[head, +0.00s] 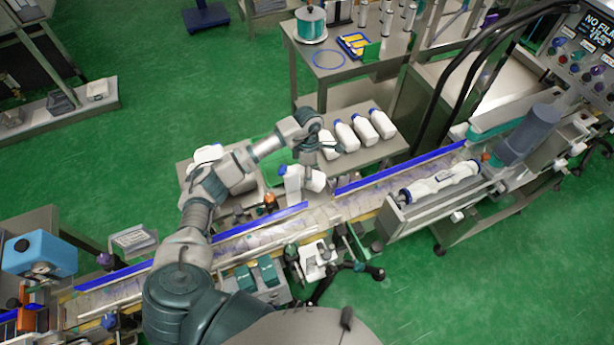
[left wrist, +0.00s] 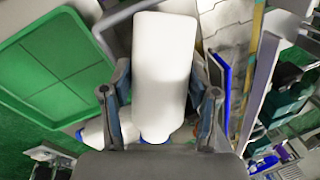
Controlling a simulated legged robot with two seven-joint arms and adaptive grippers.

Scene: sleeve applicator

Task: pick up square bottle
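A white square bottle (left wrist: 165,65) fills the middle of the left wrist view, its blue cap toward my palm. My left gripper (left wrist: 163,95) has a finger along each side of it and appears shut on it. In the head view, my left gripper (head: 308,152) points down at a white bottle body (head: 314,179) by the conveyor's back edge. A white bottle part with a blue cap (head: 291,181) shows just left of it; I cannot tell if they are one bottle. Contact on the far sides is hidden. My right gripper is not in view.
Several white bottles (head: 362,127) lie on the grey table behind. A green tray (left wrist: 50,75) is left of the gripper in the wrist view. The conveyor (head: 262,236) with blue rails runs in front. Another white bottle (head: 203,156) lies behind my forearm.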

